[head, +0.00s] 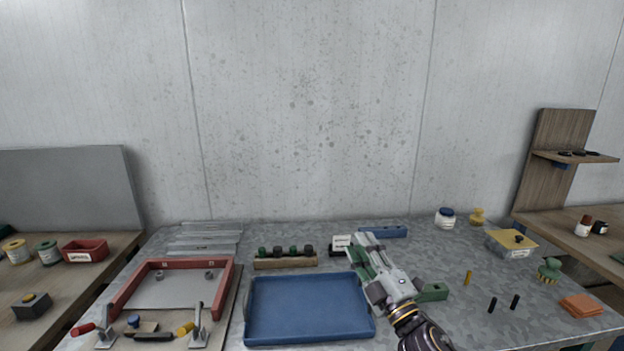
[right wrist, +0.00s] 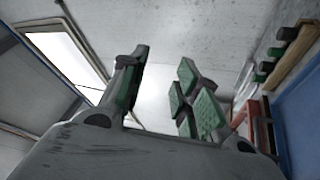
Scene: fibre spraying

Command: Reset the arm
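My right arm comes in from the bottom of the head view, and its grey and green gripper (head: 364,250) points away over the table, just right of the blue tray (head: 310,308). In the right wrist view the green-padded fingers (right wrist: 155,95) of this gripper stand apart with nothing between them. The gripper appears raised above the table; its exact height cannot be told. My left arm and gripper are not in view.
A red frame (head: 231,279) with clamps stands left of the tray. A rack of dark and green knobs (head: 285,262) lies behind it. A green block (head: 433,292) is close beside my right wrist. A yellow-lidded box (head: 512,244) and orange cloths (head: 581,306) lie right.

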